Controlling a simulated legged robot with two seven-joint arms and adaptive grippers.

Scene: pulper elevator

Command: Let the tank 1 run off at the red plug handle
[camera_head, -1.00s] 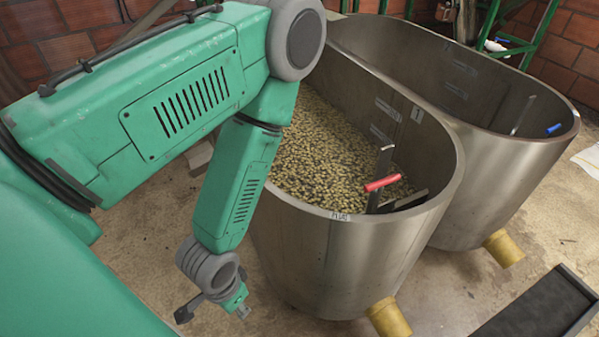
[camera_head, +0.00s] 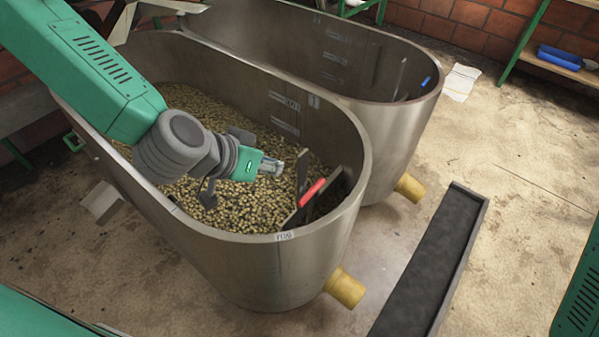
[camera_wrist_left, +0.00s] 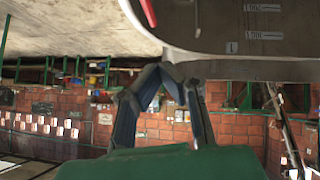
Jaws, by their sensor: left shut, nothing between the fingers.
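The near steel tank (camera_head: 290,268), which I take to be tank 1, holds greenish-brown coffee fruit (camera_head: 215,110). The red plug handle (camera_head: 312,192) sits on a dark upright bar inside its right end. In the left wrist view, part of the red handle (camera_wrist_left: 149,12) shows at the top edge, near the marked tank wall (camera_wrist_left: 240,30). My left gripper (camera_head: 277,167) is over the tank, left of the red handle and apart from it. Its fingers are shut and empty; they also show in the left wrist view (camera_wrist_left: 170,72). My right gripper is not in view.
A second steel tank (camera_head: 400,135) with a blue handle (camera_head: 426,81) stands right behind. Yellow outlet pipes (camera_head: 345,287) stick out low on both tanks. A dark channel (camera_head: 430,265) lies on the floor at right. The floor further right is mostly clear.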

